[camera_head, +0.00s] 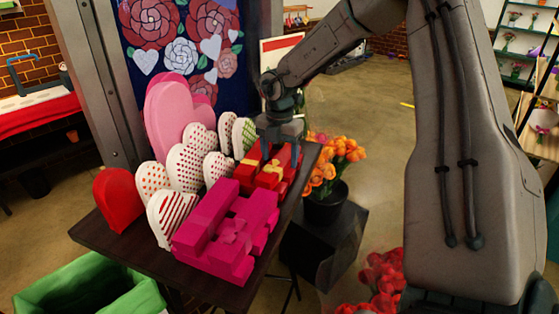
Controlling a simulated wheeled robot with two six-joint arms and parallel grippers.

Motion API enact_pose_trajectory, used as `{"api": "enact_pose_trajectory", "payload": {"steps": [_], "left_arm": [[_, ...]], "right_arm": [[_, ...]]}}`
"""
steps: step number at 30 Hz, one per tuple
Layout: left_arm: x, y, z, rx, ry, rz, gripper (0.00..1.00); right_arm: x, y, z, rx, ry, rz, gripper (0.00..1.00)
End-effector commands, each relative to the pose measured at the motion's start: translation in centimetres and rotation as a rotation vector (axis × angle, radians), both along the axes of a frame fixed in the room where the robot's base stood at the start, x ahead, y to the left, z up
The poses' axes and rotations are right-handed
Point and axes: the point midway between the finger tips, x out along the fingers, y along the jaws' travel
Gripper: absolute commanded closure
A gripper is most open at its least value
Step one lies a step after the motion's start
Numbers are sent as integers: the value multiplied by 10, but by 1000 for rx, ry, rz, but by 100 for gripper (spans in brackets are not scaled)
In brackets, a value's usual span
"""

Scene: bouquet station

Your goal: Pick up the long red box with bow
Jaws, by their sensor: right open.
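A long red box with a gold bow (270,169) lies on the dark table, near its right edge. My right gripper (278,150) is over the far part of the red boxes, pointing down, with its fingers close to them. It is open. Whether the fingers touch a box or sit around it, I cannot tell. More red box surface with gold ribbon shows beside and behind the fingers, and the gripper hides part of it. My left gripper is not in view.
Magenta boxes (228,232) stand in front of the red ones. White patterned hearts (186,166), a large pink heart (166,115) and a red heart (118,198) crowd the left and back. Orange flowers (335,160) stand right of the table (130,247). A green bin (85,285) is lower left.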

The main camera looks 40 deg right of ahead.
Motion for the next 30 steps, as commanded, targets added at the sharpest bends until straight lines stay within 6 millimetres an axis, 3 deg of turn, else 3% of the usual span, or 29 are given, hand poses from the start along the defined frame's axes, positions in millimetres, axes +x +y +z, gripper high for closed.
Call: {"api": "enact_pose_trajectory", "payload": {"steps": [4, 12, 20, 30], "left_arm": [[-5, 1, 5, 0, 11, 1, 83], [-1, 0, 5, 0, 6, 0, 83], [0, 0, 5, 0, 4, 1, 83], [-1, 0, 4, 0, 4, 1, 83]], "right_arm": [[-1, 0, -15, 0, 3, 0, 34], [0, 0, -18, 0, 0, 0, 34], [0, 0, -18, 0, 0, 0, 83], [0, 0, -17, 0, 0, 0, 85]]}}
